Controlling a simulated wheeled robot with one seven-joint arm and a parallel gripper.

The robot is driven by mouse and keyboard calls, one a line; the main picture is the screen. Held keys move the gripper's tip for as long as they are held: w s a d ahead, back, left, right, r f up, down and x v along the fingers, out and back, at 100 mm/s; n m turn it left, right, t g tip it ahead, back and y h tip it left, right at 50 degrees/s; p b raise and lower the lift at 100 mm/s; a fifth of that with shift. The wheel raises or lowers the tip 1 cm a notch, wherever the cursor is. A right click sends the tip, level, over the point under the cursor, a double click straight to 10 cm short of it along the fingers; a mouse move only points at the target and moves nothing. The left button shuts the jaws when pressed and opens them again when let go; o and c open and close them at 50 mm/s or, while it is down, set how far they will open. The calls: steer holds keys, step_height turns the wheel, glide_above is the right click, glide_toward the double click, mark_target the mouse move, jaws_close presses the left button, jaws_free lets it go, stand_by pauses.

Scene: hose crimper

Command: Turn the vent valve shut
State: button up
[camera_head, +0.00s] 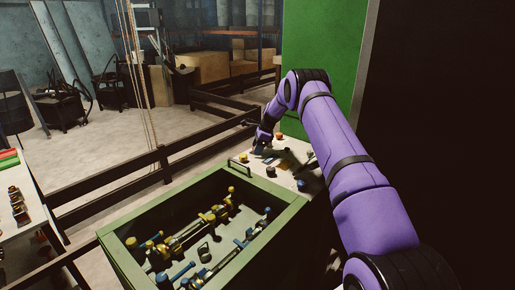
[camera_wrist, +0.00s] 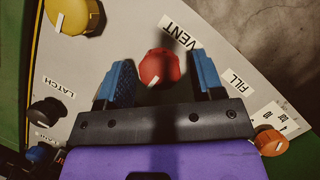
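The vent valve is a red knob (camera_wrist: 160,66) beside the printed label VENT (camera_wrist: 180,34) on a pale panel, seen in the wrist view. A white pointer mark on it points toward the bottom and slightly left. My gripper (camera_wrist: 164,78) is open, with one blue finger on each side of the red knob and a visible gap on both sides. I cannot tell how deep the fingers reach around it. In the head view my gripper (camera_head: 260,141) is small and low over the panel (camera_head: 308,168), and I cannot make out the red knob there.
A yellow knob (camera_wrist: 75,15), a black knob (camera_wrist: 47,111) by the label LATCH and an orange knob (camera_wrist: 270,141) surround the vent knob. A green open box (camera_head: 115,240) with pipe fittings lies in front. A green wall (camera_head: 322,60) rises behind the panel.

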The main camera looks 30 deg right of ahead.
steer(key=c, duration=0.8)
steer(key=shift+o, duration=0.2)
steer(key=shift+n, duration=0.4)
steer(key=n, duration=0.1)
steer(key=n+g, duration=0.1)
steer(key=n, duration=0.1)
steer(key=shift+w+n+g+y, duration=0.15)
steer(key=shift+n+g+y, duration=0.15)
steer(key=n+g, duration=0.1)
steer(key=n, duration=0.3)
steer(key=shift+w+n+g, duration=0.1)
steer(key=shift+n+g, duration=0.2)
steer(key=shift+g, duration=0.1)
steer(key=n+g+h, duration=0.1)
steer(key=n, duration=0.3)
steer(key=shift+w+n, duration=0.1)
steer(key=shift+n, duration=0.2)
steer(key=n+g+h, duration=0.1)
steer(key=n, duration=0.3)
steer(key=shift+a+h, duration=0.1)
steer(key=shift+h, duration=0.2)
steer(key=shift+n+g, duration=0.3)
steer(key=o, duration=0.9)
